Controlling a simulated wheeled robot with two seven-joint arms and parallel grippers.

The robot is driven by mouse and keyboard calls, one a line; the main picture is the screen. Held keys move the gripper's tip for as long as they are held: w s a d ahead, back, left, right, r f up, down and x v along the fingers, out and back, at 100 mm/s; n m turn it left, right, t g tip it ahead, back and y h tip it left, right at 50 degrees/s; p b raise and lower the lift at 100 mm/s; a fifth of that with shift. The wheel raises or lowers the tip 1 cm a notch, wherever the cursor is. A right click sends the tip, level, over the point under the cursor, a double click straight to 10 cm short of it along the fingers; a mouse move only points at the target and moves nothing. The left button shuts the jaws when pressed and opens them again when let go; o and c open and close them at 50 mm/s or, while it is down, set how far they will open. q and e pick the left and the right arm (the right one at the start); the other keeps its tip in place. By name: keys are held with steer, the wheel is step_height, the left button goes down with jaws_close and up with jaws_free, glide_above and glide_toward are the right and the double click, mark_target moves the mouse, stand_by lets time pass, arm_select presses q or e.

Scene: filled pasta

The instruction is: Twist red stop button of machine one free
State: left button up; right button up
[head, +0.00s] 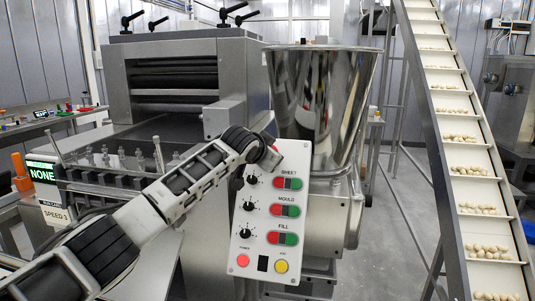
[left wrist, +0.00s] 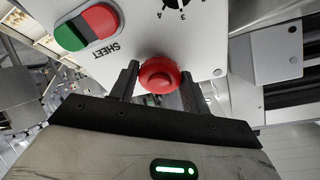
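The red stop button (left wrist: 159,75) is a round mushroom head on the light control panel (head: 262,222), above the SHEET buttons in the head view. My left gripper (left wrist: 159,84) has one dark finger on each side of the button, close against its edges, and appears shut on it. In the head view my left arm reaches across from the lower left, and the gripper (head: 270,156) is at the panel's upper edge, mostly covering the button. Whether the button is pressed in or popped out cannot be told. My right gripper is not in view.
The panel carries red-green SHEET (head: 287,184), MOULD and FILL switches, black knobs, and a red (head: 243,260) and a yellow button (head: 281,266). A steel hopper (head: 322,95) stands behind. A conveyor (head: 470,155) with pasta rises on the right. A display (head: 42,172) reads NONE.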

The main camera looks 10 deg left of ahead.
arm_select(q)
steer(key=o, duration=0.3)
steer(key=shift+s, duration=0.3)
arm_select(e)
steer(key=b, duration=0.1)
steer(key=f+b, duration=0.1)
steer(key=b, duration=0.1)
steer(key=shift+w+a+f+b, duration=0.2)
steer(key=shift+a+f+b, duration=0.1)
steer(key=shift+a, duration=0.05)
arm_select(q)
steer(key=v, duration=1.5)
steer(key=shift+s+r, duration=0.1)
steer(key=shift+r, duration=0.05)
